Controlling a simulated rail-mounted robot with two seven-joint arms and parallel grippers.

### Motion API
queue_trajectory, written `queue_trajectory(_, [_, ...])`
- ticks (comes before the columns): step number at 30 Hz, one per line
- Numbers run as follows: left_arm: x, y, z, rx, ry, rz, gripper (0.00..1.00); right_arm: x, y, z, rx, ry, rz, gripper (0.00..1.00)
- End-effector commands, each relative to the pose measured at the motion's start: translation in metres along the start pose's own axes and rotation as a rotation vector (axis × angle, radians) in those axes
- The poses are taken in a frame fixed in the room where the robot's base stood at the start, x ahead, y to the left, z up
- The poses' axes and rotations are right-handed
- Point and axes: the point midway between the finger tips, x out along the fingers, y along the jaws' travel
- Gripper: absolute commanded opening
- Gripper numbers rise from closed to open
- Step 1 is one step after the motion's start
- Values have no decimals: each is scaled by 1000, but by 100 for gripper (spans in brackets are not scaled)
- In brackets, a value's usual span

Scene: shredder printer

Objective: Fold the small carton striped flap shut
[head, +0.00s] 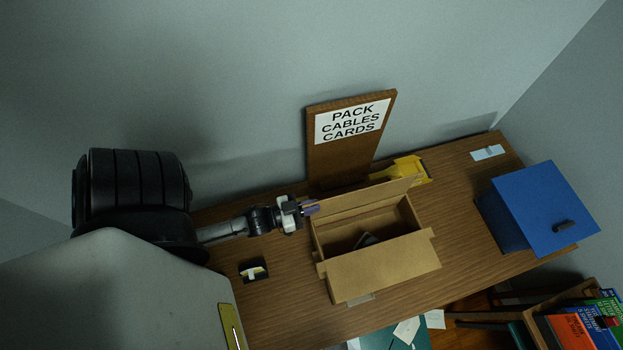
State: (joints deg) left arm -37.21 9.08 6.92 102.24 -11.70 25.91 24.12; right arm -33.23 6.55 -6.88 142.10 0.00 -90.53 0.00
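The small brown carton (385,270) stands open on the wooden desk. Its back flap stands up behind the opening and its wide front flap hangs outward. Small flaps stick out at the front corners. I cannot make out stripes on any flap. A dark object (366,240) lies inside the carton. My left gripper (311,208) comes in from the left, with its fingertips at the carton's back left corner. It is too small to tell whether it touches the carton or whether its fingers are apart. My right gripper is not in view.
A brown board (340,160) reading "PACK CABLES CARDS" stands behind the carton, beside a yellow object (410,168). A blue box (545,210) sits at the right. A small black item (253,270) lies left of the carton. A book crate (545,325) is at lower right.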

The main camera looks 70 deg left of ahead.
Motion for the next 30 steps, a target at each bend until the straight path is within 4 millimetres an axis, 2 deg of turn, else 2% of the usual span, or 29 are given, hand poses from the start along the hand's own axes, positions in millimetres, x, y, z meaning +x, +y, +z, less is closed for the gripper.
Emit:
queue_trajectory(5, [0,0,-1,-1,2,0,0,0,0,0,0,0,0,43])
queue_trajectory(6, [0,0,-1,-1,2,0,8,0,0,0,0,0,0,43])
queue_trajectory(13, [0,0,0,-1,1,0,30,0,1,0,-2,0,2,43])
queue_trajectory(23, [-5,0,1,-1,-1,0,30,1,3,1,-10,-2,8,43])
queue_trajectory(26, [-16,0,2,-2,-4,-1,30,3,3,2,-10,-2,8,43])
queue_trajectory(30, [-42,0,3,-1,-5,0,30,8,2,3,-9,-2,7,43])
